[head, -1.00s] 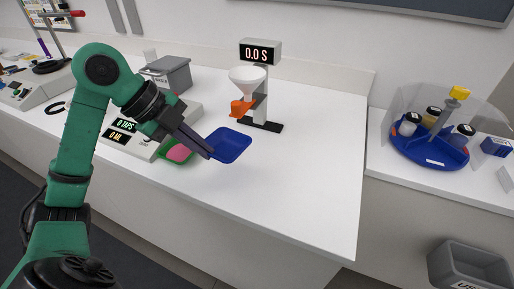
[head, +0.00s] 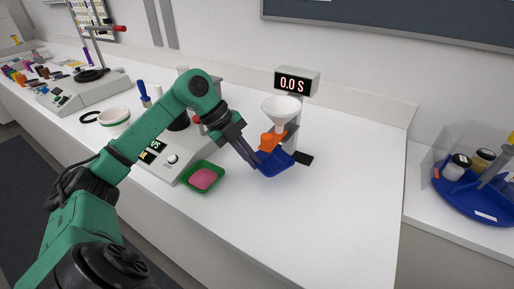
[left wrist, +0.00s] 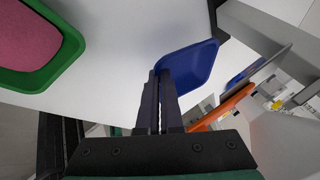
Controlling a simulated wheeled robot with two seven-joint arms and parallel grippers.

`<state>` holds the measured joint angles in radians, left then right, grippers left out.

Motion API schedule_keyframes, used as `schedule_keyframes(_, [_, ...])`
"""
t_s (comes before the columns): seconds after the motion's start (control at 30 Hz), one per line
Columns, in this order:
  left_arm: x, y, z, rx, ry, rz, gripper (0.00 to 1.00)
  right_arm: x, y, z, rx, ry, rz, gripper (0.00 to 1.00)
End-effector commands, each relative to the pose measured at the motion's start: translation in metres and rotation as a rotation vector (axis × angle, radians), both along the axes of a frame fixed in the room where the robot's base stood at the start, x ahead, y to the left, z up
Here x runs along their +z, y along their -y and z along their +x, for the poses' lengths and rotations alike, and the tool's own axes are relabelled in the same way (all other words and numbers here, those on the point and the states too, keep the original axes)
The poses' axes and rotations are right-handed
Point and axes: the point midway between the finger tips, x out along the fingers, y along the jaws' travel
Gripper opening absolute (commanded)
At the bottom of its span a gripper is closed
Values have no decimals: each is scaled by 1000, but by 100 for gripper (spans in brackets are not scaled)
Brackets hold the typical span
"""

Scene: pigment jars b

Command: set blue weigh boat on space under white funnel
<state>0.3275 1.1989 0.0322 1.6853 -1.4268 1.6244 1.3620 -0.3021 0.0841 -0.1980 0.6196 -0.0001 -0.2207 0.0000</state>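The blue weigh boat (head: 277,164) is at the funnel stand, below the orange outlet (head: 268,142) of the white funnel (head: 281,108). My left gripper (head: 256,165) is shut on the boat's left rim. In the left wrist view the two fingers (left wrist: 158,78) are close together at the rim of the boat (left wrist: 192,66). The boat looks roughly level and covers part of the stand's black base (head: 303,158). I cannot tell whether it touches the base or hangs just above it. My right gripper is not in view.
A green weigh boat (head: 217,184) with pink powder (head: 203,178) lies left of the blue one. A balance (head: 171,159) stands behind my left arm. The stand carries a 0.0 S display (head: 293,83). The table (head: 345,200) is clear to the front and right.

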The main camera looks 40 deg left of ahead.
Motion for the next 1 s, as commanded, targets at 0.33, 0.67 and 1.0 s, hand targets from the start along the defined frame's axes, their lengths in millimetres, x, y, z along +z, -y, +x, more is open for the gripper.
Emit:
schedule_keyframes(0.33, [-32, 0, 24, -1, -7, -3, 0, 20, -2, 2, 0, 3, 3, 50])
schedule_keyframes(0.67, [-40, -1, 24, -1, -4, 0, 0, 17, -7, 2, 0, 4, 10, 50])
schedule_keyframes(1.0, [-40, -1, 24, -2, -5, 0, 32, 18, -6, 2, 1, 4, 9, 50])
